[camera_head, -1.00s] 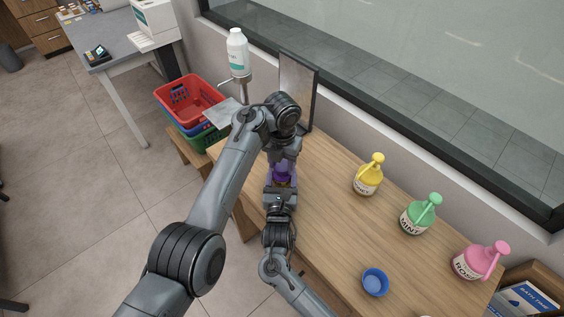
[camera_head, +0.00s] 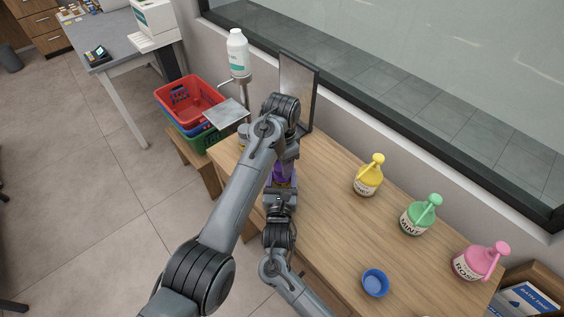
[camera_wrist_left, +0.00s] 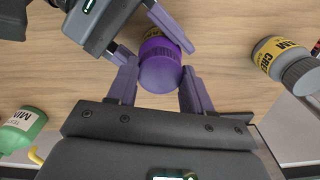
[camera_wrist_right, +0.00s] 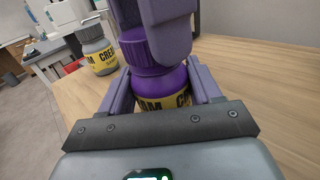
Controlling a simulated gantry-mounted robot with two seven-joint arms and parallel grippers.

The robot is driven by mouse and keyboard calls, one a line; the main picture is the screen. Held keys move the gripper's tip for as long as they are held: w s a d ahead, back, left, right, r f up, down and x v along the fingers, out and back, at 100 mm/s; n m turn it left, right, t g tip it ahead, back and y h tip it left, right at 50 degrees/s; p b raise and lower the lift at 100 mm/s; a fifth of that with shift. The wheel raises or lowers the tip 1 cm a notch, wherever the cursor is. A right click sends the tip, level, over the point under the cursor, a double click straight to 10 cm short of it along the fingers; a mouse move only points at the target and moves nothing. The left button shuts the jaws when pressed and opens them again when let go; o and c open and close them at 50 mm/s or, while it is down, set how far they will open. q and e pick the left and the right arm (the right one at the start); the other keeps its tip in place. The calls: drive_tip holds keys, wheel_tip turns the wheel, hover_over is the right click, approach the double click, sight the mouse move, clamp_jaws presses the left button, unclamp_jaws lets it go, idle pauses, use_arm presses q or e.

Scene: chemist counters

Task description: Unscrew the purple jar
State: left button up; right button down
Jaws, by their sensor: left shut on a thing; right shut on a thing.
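The purple jar (camera_wrist_right: 172,85) with its yellow label stands on the wooden table (camera_head: 330,215). In the head view the jar (camera_head: 284,172) is mostly hidden by my grippers. My right gripper (camera_wrist_right: 162,92) is shut around the jar's body from the side. My left gripper (camera_wrist_left: 160,88) comes from above and is shut on the ridged purple lid (camera_wrist_left: 160,68). In the left wrist view the lid sits between its fingers. The lid is on the jar; I cannot tell how loose it is.
A grey-lidded cream jar (camera_wrist_right: 97,50) stands near the table's far end. Yellow (camera_head: 368,176), green (camera_head: 420,215) and pink (camera_head: 480,261) pump bottles and a blue bowl (camera_head: 375,283) are to the right. A mirror (camera_head: 298,90) stands at the back.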

use_arm(q)
drive_tip(key=shift+n, duration=0.8)
drive_tip(key=o, duration=1.2)
drive_tip(key=shift+c, duration=0.2)
drive_tip(key=shift+r, duration=0.1)
